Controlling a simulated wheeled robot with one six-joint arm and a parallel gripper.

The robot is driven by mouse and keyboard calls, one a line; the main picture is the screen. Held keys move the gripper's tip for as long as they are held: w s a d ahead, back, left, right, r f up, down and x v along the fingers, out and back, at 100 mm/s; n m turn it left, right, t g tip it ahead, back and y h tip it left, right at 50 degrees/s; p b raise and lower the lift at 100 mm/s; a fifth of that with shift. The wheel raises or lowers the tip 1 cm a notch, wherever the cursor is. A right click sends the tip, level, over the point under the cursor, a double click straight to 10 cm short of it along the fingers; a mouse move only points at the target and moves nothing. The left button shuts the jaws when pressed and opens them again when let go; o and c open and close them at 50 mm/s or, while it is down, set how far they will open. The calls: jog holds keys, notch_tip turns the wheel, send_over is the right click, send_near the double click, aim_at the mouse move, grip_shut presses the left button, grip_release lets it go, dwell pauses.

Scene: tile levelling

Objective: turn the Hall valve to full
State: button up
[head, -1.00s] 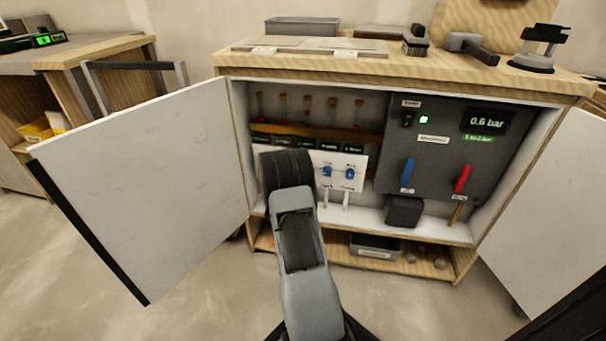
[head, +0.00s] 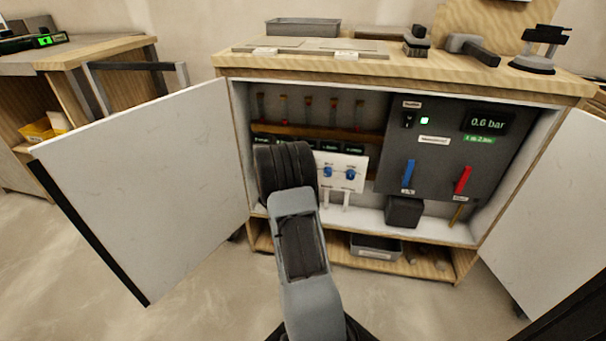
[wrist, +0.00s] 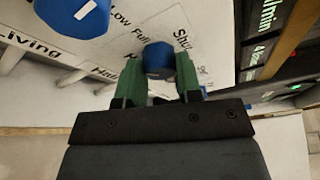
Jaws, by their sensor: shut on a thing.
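My gripper (wrist: 160,75) has two green fingers, one on each side of a blue valve knob (wrist: 157,56), and is shut on it. The knob is on a white panel (wrist: 118,14) with the printed words "Low", "Full" and "Shut" around it. A partly covered label starting "Ha" (wrist: 103,71) lies beside this knob. The knob's pointer setting is not clear. A second blue knob (wrist: 74,14) with a white mark is at the upper left, near the label "Living" (wrist: 30,45). In the head view my wrist hides the gripped knob and fingers.
The panel stands in an open cabinet; its left door (head: 150,185) and right door (head: 550,200) flank my arm. Two blue knobs (head: 327,172) (head: 350,174) show right of my wrist. A grey control box (head: 450,145) reads 0.6 bar and has blue and red levers.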

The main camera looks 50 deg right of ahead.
jog(key=shift+s+d+r+m+t+y, duration=0.15)
jog(key=shift+m+y, duration=0.25)
jog(key=shift+m, duration=0.6)
jog(key=shift+a+f+m+t+y, duration=0.1)
jog(key=shift+m+y, duration=0.3)
jog(key=shift+m, duration=0.6)
jog(key=shift+s+d+r+m+t+y, duration=0.15)
jog(key=shift+m+y, duration=0.25)
jog(key=shift+m, duration=0.6)
jog(key=shift+f, duration=0.1)
jog(key=o, duration=0.7)
jog(key=shift+o, duration=1.2)
jog(key=shift+w+a, duration=0.1)
jog(key=shift+w, duration=0.1)
